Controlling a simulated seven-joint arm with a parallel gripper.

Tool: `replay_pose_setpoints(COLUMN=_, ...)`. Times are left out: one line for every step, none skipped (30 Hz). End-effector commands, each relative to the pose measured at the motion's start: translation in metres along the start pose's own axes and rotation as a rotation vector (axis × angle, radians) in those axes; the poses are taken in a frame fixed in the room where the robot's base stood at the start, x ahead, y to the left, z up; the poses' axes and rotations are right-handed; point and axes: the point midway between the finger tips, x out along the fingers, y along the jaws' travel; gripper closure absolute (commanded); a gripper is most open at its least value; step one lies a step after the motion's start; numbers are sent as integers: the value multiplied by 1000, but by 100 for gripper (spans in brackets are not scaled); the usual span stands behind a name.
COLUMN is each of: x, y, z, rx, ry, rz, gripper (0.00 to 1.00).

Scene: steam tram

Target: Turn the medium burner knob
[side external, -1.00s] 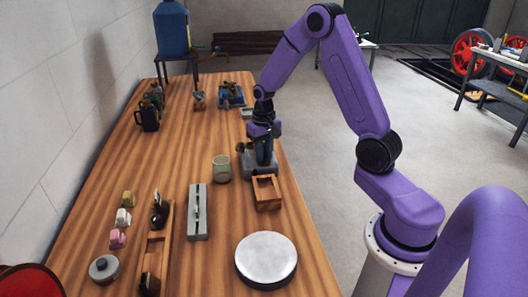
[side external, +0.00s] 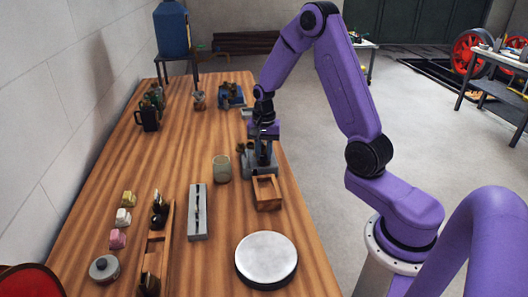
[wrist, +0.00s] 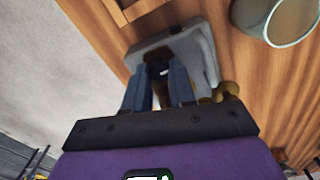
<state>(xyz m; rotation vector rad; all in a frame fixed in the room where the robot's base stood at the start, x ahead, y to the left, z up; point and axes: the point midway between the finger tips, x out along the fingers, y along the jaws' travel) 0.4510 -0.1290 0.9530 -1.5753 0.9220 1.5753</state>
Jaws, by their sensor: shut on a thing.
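The burner (side external: 247,172) is a small grey block near the right edge of the bench, with brass parts (wrist: 226,91) on one side. It also shows in the wrist view as a grey body (wrist: 205,50) beyond my fingers. My gripper (side external: 262,160) points down over the burner. In the wrist view my gripper (wrist: 161,75) has its two blue-grey fingers on either side of a small dark knob, closed on it. The fingers hide most of the knob, so its turn angle and any size marking cannot be read.
A wooden frame box (side external: 267,193) stands just in front of the burner, and a pale green cup (side external: 222,168) is to its left. A grey slotted block (side external: 198,212) and a round white-topped disc (side external: 266,260) are nearer. The bench's left middle is clear.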

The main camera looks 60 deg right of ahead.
Motion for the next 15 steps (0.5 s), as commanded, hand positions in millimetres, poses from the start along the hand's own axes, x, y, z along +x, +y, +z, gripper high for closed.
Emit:
replay_pose_setpoints(x=0, y=0, z=0, rx=6, ry=0, rz=0, gripper=100)
replay_pose_setpoints(x=0, y=0, z=0, rx=9, ry=0, rz=0, gripper=100)
replay_pose_setpoints(x=0, y=0, z=0, rx=11, ry=0, rz=0, gripper=100)
replay_pose_setpoints(x=0, y=0, z=0, rx=13, ry=0, rz=0, gripper=100)
replay_pose_setpoints(x=0, y=0, z=0, rx=13, ry=0, rz=0, gripper=100)
replay_pose_setpoints(x=0, y=0, z=0, rx=14, ry=0, rz=0, gripper=100)
replay_pose_setpoints(x=0, y=0, z=0, rx=14, ry=0, rz=0, gripper=100)
replay_pose_setpoints(x=0, y=0, z=0, rx=14, ry=0, rz=0, gripper=100)
replay_pose_setpoints(x=0, y=0, z=0, rx=13, ry=0, rz=0, gripper=100)
replay_pose_setpoints(x=0, y=0, z=0, rx=13, ry=0, rz=0, gripper=100)
replay_pose_setpoints(x=0, y=0, z=0, rx=13, ry=0, rz=0, gripper=100)
replay_pose_setpoints(x=0, y=0, z=0, rx=13, ry=0, rz=0, gripper=100)
replay_pose_setpoints(x=0, y=0, z=0, rx=13, ry=0, rz=0, gripper=100)
replay_pose_setpoints(x=0, y=0, z=0, rx=12, ry=0, rz=0, gripper=100)
replay_pose_setpoints(x=0, y=0, z=0, rx=12, ry=0, rz=0, gripper=64)
